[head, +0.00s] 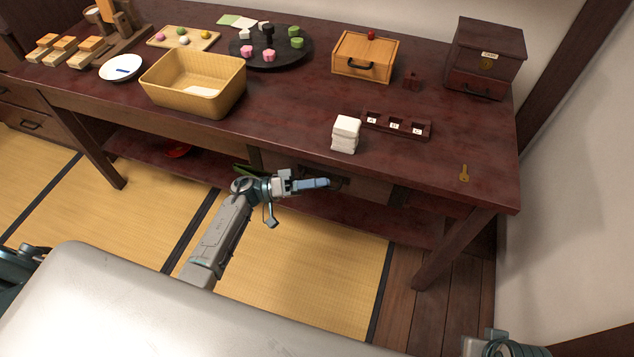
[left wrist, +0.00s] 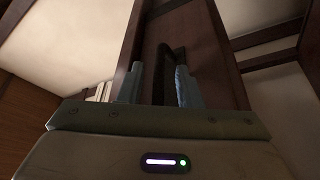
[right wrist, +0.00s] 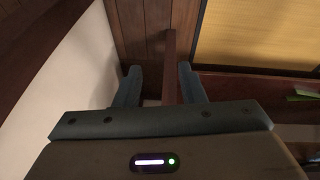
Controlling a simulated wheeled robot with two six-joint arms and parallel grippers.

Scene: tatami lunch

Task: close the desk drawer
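The desk drawer (head: 378,190) is under the front edge of the dark red desk (head: 290,120), partly hidden by the desktop and my left arm. How far it stands out is hard to tell. My left gripper (head: 294,202) is at the drawer's front. In the left wrist view, the left gripper's fingers (left wrist: 158,88) are apart, with the dark drawer handle (left wrist: 168,62) between them, close to the right-hand finger. Contact is unclear. My right gripper (right wrist: 160,88) is open and empty, pointing toward a desk leg (right wrist: 170,60) beyond it.
Tatami floor (head: 310,260) before the desk is clear.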

